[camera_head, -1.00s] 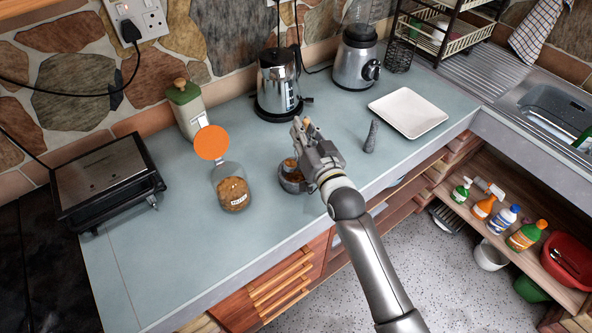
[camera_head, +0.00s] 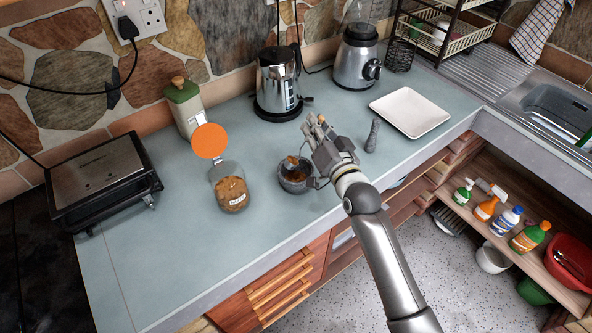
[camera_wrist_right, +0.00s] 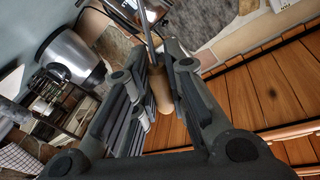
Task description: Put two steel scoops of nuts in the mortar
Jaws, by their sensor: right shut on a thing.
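My right gripper (camera_head: 316,128) is above the counter, behind the mortar and to its right. In the right wrist view its fingers (camera_wrist_right: 155,90) are shut on the steel scoop's light wooden handle (camera_wrist_right: 161,90), with a thin steel shaft (camera_wrist_right: 150,40) running from it. In the head view a small brownish shape, perhaps the scoop's bowl, shows at the mortar's back rim; what it holds is unclear. The dark grey mortar (camera_head: 297,187) has brown contents. The nut jar (camera_head: 232,190), glass with a label, stands left with its orange lid (camera_head: 209,141) raised. My left gripper is out of view.
A grey pestle (camera_head: 372,136) stands right of the gripper. A white square plate (camera_head: 409,112), kettle (camera_head: 278,85) and blender (camera_head: 357,60) are behind. A green-topped canister (camera_head: 186,108) and a grill (camera_head: 102,180) are left. The front left counter is clear.

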